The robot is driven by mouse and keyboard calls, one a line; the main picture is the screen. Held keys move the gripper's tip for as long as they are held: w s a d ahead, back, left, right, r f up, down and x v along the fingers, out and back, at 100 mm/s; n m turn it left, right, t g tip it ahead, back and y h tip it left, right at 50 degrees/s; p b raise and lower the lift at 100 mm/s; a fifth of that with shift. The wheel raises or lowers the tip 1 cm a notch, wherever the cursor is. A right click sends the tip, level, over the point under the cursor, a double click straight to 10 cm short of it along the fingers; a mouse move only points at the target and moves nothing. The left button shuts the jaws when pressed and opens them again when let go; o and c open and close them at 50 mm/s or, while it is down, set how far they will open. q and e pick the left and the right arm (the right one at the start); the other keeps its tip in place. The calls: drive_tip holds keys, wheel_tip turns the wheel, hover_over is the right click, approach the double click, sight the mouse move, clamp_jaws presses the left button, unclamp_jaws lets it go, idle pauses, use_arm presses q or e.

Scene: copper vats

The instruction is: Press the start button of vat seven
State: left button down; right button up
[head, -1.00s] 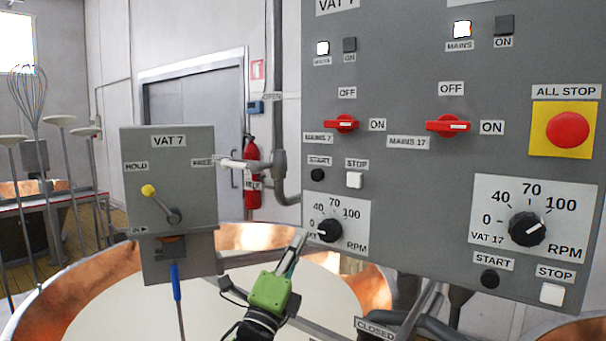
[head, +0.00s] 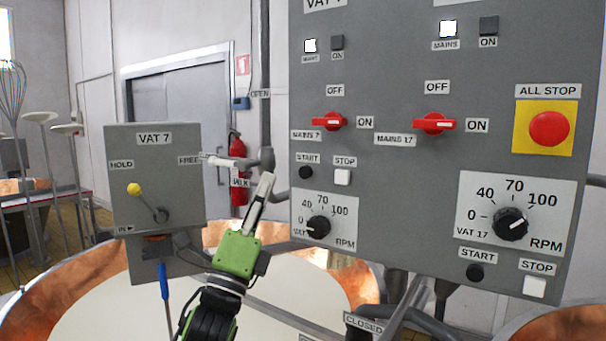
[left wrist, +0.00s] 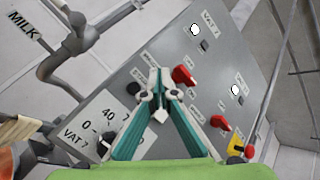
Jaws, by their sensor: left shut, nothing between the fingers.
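The vat 7 start button (head: 306,172) is a small black round button on the grey control panel (head: 390,60), under a START label and left of the white stop button (head: 342,177). It also shows in the left wrist view (left wrist: 133,88), left of the fingertips. My left gripper (head: 267,177) is shut and empty, its fingers pointing up, left of the start button in the head view and apart from it in the picture. In the left wrist view the closed fingertips (left wrist: 157,72) overlap the panel; the distance to it is unclear. My right gripper is not in view.
The vat 7 speed knob (head: 318,227) is just below the start button, and the red mains 7 switch (head: 329,121) above. A grey pipe (head: 266,100) runs left of the panel. The VAT 7 lever box (head: 155,180) stands at left over the copper vat (head: 60,290).

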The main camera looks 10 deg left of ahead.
use_arm(q)
drive_tip(key=shift+w+d+b, duration=0.3)
drive_tip(key=shift+w+d, duration=0.2)
drive_tip(key=shift+w, duration=0.8)
drive_tip(key=shift+w+d+b, duration=0.25)
drive_tip(key=shift+w+d, duration=0.2)
drive_tip(key=shift+w, duration=0.9)
drive_tip(key=shift+w+d+b, duration=0.3)
drive_tip(key=shift+w+d, duration=0.2)
drive_tip(key=shift+w, duration=0.8)
drive_tip(key=shift+w, duration=0.2)
drive_tip(key=shift+w+d, duration=0.15)
drive_tip(key=shift+w, duration=0.05)
drive_tip(key=shift+w+d+b, duration=0.15)
drive_tip(key=shift+w+b, duration=0.3)
drive_tip(key=shift+s, duration=0.1)
drive_tip(key=shift+s+a, duration=0.25)
drive_tip(key=shift+s, duration=0.5)
drive_tip(key=shift+s, duration=0.1)
drive_tip(key=shift+s+a+p, duration=0.25)
drive_tip(key=shift+s+a, duration=0.05)
drive_tip(key=shift+s, duration=0.45)
drive_tip(key=shift+s+a+p, duration=0.2)
drive_tip(key=shift+s+a, duration=0.05)
drive_tip(key=shift+s, duration=0.5)
drive_tip(key=shift+s+a+p, duration=0.25)
drive_tip(key=shift+s+a, duration=0.05)
drive_tip(key=shift+s, duration=0.45)
